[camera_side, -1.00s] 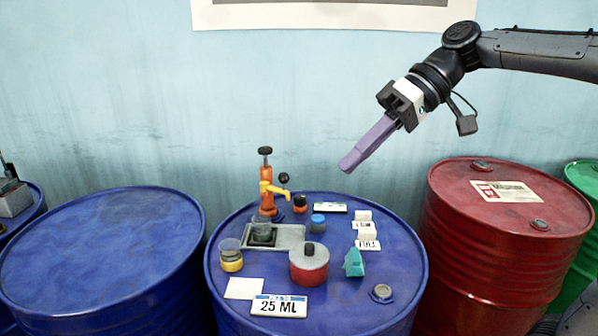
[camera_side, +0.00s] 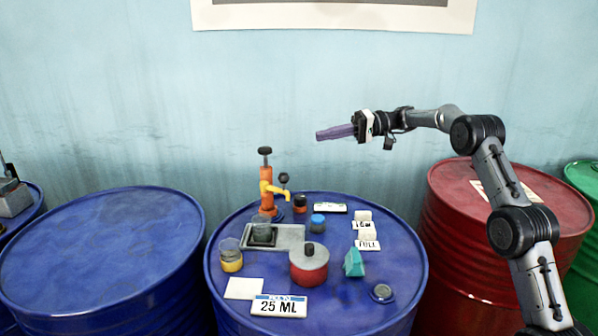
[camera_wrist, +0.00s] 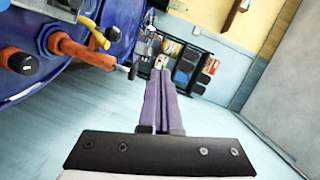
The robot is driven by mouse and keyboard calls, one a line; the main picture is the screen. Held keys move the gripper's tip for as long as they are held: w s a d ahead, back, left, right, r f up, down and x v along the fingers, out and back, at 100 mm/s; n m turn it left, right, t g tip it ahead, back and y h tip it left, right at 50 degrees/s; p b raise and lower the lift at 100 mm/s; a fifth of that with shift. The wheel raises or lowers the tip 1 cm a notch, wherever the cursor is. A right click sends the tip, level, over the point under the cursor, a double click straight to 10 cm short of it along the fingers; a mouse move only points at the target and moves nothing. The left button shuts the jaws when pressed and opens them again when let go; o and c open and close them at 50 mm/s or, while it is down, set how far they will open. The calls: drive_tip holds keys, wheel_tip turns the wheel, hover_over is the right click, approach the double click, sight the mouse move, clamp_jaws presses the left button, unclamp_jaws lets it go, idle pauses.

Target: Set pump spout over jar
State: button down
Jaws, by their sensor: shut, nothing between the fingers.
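The orange hand pump (camera_side: 267,203) with a black knob stands upright at the back left of the middle blue drum. Its yellow spout (camera_side: 277,191) points right, with the tip bent down. The spout also shows in the wrist view (camera_wrist: 97,33). A dark jar (camera_side: 263,234) sits on the grey tray (camera_side: 291,239) in front of the pump. The spout tip looks off to the right of the jar, not above it. My gripper (camera_side: 319,135), with long purple fingers, is shut and empty. It is in the air above and right of the pump, pointing left, touching nothing.
On the drum top (camera_side: 399,262) are a red pot (camera_side: 309,268), a yellow-based jar (camera_side: 231,257), a teal block (camera_side: 354,263), white blocks (camera_side: 366,237), a blue-capped jar (camera_side: 318,223) and a 25 ML card (camera_side: 279,306). A red drum (camera_side: 455,235) stands right. Air around my gripper is clear.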

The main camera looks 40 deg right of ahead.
drive_tip(key=d+f+m+t, duration=0.1)
drive_tip(key=d+f+m, duration=0.1)
drive_tip(key=d+f, duration=0.4)
wheel_tip(320, 180, down, 2)
drive_tip(key=shift+d+f, duration=0.1)
drive_tip(key=shift+d, duration=0.25)
drive_tip(key=shift+w+a, duration=0.1)
drive_tip(key=s+a+x, duration=0.1)
drive_tip(key=s+x, duration=0.1)
drive_tip(key=x, duration=1)
drive_tip(key=shift+a+f, duration=0.4)
drive_tip(key=shift+a, duration=0.05)
